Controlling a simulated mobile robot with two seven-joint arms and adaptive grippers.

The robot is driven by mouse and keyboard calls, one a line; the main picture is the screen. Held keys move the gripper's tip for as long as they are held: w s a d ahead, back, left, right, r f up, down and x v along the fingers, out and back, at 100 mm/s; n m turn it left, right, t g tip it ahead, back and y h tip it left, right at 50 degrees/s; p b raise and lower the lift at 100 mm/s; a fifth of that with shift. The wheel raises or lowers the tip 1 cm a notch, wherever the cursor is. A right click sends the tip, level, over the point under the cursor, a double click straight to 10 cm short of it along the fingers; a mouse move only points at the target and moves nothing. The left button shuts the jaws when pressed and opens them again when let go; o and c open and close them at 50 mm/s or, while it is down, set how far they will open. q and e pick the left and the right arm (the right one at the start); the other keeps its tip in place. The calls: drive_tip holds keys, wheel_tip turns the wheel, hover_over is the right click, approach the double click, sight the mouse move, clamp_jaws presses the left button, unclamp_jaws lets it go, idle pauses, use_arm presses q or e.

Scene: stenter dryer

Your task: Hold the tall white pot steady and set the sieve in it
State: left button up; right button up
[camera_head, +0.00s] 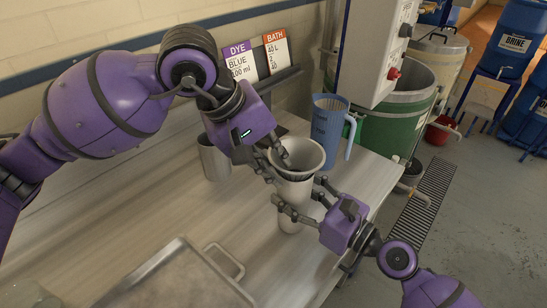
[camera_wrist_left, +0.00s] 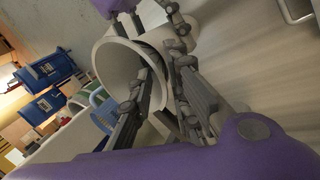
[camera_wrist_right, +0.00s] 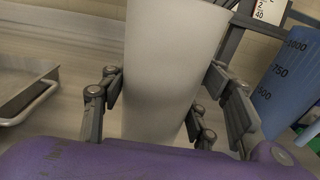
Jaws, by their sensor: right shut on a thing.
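The tall white pot (camera_head: 290,223) stands upright on the table, and its plain wall fills the middle of the right wrist view (camera_wrist_right: 170,60). My right gripper (camera_head: 301,198) is shut on the pot, with fingers on both sides of its wall. A pale, wide-rimmed piece that looks like the sieve (camera_head: 302,152) is at the pot's mouth; the rim also shows in the left wrist view (camera_wrist_left: 110,50). My left gripper (camera_head: 273,166) is at this rim, its fingers apart on either side of the wall. How deep the sieve sits is hidden.
A blue measuring jug (camera_head: 328,122) stands behind the pot to the right. A metal cup (camera_head: 214,160) stands to the left. A metal tray (camera_head: 170,280) lies at the front. Dye and bath cards (camera_head: 257,57) stand at the back. The table's right edge is near my right gripper.

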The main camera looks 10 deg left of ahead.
use_arm(q)
drive_tip(key=shift+o, duration=0.4)
drive_tip(key=v, duration=1.2)
use_arm(e)
drive_tip(key=o, duration=1.3)
drive_tip(key=shift+c, duration=0.2)
drive_tip(key=shift+d, duration=0.1)
